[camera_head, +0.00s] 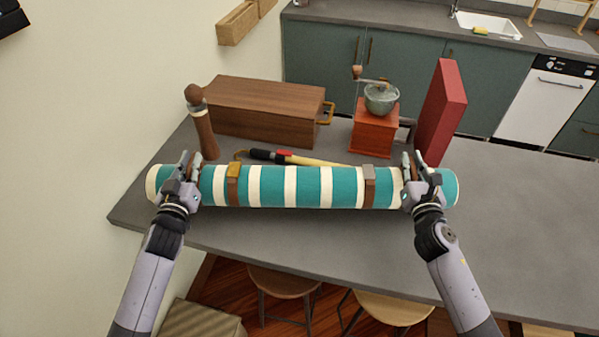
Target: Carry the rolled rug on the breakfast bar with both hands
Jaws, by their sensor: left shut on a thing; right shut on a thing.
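The rolled rug (276,186), striped teal and cream with two brown straps, lies lengthwise across the view at the front of the breakfast bar (520,232). My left gripper (184,168) is shut on the rug near its left end. My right gripper (417,168) is shut on it near its right end. The rug looks level. I cannot tell whether it touches the bar top or is held just above it. The jaws hide small parts of the rug.
Behind the rug stand a pepper mill (201,122), a wooden box (262,108), a coffee grinder (375,128) and a red upright block (441,112). A tool with a black and red handle (284,157) lies close behind. The bar's right side is clear. Stools (392,307) stand below the front edge.

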